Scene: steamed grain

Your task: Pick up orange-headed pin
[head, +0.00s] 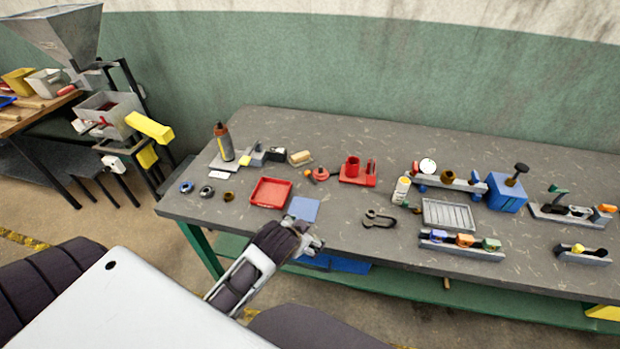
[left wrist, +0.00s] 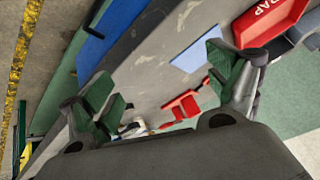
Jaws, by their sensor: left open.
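My left gripper (head: 312,243) is over the front edge of the grey workbench, just below the blue square mat (head: 303,209). In the left wrist view my left gripper (left wrist: 165,92) is open, with green pads on its fingers and nothing between them. I cannot tell which thing is the orange-headed pin. My right gripper is out of view.
A red tray (head: 270,193) lies left of the mat; its lettering shows in the left wrist view (left wrist: 268,18). A red holder (head: 357,172) stands behind, a dark clamp (head: 379,219) to the right. A bottle (head: 224,142) stands at the back left. Bare bench lies around the clamp.

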